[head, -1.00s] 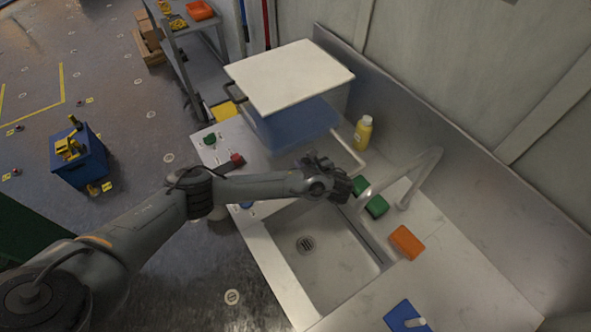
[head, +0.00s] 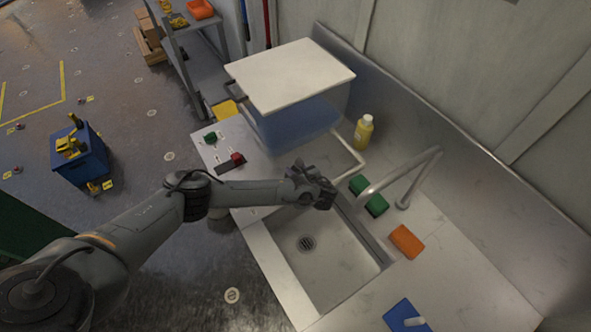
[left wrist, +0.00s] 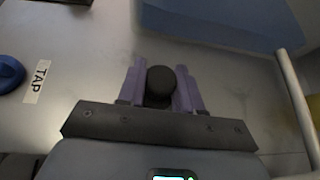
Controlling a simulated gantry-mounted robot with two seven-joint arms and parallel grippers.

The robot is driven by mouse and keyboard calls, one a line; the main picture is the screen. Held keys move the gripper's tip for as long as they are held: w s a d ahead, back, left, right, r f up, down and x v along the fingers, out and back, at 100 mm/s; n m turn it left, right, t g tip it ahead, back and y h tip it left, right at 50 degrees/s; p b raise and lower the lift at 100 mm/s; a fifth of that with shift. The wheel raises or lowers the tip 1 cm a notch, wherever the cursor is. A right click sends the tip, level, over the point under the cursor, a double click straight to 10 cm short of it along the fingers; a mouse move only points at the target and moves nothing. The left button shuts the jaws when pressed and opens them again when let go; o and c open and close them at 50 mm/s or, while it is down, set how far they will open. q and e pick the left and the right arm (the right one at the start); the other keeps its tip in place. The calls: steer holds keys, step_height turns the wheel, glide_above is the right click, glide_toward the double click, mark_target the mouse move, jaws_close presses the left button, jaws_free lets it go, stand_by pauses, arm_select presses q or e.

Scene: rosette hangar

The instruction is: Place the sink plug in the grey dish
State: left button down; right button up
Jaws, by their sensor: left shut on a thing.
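The sink plug (left wrist: 161,82) is a dark, round, knob-like piece in the left wrist view. My left gripper (left wrist: 160,92) is shut on it, with a purple finger on each side. In the head view my left gripper (head: 324,194) is over the back edge of the sink (head: 322,262), and the plug cannot be made out there. I cannot make out a grey dish in either view. My right gripper is not in view.
A yellow bottle (head: 363,132), a tap (head: 408,172), green sponges (head: 375,204) and an orange sponge (head: 406,241) stand right. A blue knob (left wrist: 9,73) is at left.

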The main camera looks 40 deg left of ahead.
arm_select(q)
steer(key=shift+f, duration=0.15)
steer(key=c, duration=0.7)
jaws_free()
steer(key=shift+c, duration=0.2)
